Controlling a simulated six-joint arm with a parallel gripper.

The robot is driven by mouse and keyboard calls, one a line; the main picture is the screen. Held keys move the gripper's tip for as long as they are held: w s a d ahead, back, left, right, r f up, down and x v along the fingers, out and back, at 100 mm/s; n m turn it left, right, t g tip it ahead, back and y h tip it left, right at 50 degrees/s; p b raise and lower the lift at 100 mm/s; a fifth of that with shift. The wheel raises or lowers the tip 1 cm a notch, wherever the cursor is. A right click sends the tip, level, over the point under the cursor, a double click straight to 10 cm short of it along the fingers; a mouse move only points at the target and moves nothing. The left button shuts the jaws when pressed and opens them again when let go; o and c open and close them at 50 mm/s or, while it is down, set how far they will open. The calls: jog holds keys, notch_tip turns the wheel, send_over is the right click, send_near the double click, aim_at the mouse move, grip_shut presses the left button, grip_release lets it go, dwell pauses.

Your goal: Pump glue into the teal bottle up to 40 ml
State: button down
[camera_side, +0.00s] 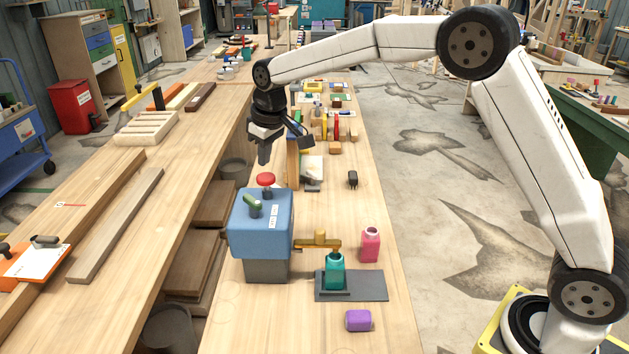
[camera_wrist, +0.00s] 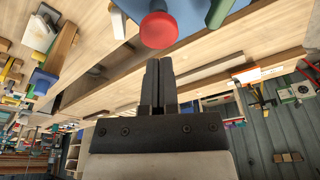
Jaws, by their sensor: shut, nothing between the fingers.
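The teal bottle (camera_side: 335,271) stands upright with an open top on a dark grey plate (camera_side: 368,285). The glue dispenser (camera_side: 262,225) has a blue top, a grey base and a red pump knob (camera_side: 266,180). Its brass spout (camera_side: 318,240) reaches right, with its end near the bottle's mouth. My gripper (camera_side: 264,160) points down just above the red knob, fingers shut and empty. In the wrist view the shut fingers (camera_wrist: 158,62) show beside the red knob (camera_wrist: 158,30). I cannot tell whether they touch it. The glue level in the bottle cannot be read.
A pink bottle (camera_side: 370,244) stands behind and right of the plate. A purple bottle (camera_side: 358,320) lies in front of it. A green lever (camera_side: 256,208) is on the dispenser's top. Several small items crowd the bench farther back.

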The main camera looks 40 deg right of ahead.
jog(key=shift+w+v, duration=0.15)
jog(key=shift+v, duration=0.65)
jog(key=shift+w+v, duration=0.15)
jog(key=shift+v, duration=0.6)
jog(key=shift+a+r, duration=0.1)
jog(key=shift+s, duration=0.1)
jog(key=s+d+f+m, duration=0.1)
jog(key=s+f, duration=0.3)
jog(key=s, duration=0.5)
jog(key=s+d+f+m, duration=0.1)
jog(key=s+d+f, duration=0.2)
jog(key=s, duration=0.7)
jog(key=s+d+f+m, duration=0.1)
jog(key=s+d+f, duration=0.2)
jog(key=s+f, duration=0.3)
jog(key=s, duration=0.3)
jog(key=shift+s+h, duration=0.2)
jog(key=shift+h, duration=0.1)
